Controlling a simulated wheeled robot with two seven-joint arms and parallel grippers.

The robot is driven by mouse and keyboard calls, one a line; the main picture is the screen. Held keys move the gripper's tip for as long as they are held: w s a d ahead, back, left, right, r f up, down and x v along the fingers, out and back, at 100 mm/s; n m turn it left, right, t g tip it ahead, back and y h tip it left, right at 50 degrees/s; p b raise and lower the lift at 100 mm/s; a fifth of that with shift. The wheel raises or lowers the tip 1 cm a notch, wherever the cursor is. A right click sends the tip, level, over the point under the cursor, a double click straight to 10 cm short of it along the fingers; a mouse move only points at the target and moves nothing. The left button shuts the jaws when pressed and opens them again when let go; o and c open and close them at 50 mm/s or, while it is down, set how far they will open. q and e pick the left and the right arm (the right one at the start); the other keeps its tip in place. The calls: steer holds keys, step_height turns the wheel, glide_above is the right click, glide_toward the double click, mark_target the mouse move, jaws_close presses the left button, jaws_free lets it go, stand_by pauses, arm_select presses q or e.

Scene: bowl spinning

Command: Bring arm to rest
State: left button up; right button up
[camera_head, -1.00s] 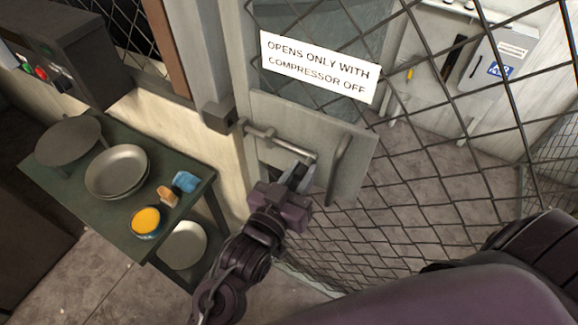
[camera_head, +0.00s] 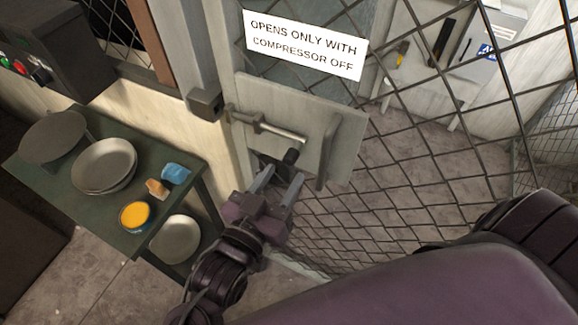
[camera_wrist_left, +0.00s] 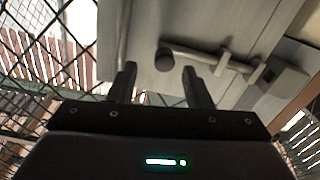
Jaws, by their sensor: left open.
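My left gripper (camera_head: 278,188) is open and empty in the head view, just below the bolt latch on the mesh gate. My right gripper is not in view.
A metal plate (camera_head: 343,140) with a vertical handle (camera_head: 327,150) is on the mesh gate. A green table (camera_head: 50,190) at left holds bowls (camera_head: 104,165), a yellow tin (camera_head: 135,215), a sponge (camera_head: 157,188) and a blue item (camera_head: 176,173). A control box (camera_head: 60,50) stands behind.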

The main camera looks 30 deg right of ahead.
arm_select(q)
steer(key=shift+v, duration=1.25)
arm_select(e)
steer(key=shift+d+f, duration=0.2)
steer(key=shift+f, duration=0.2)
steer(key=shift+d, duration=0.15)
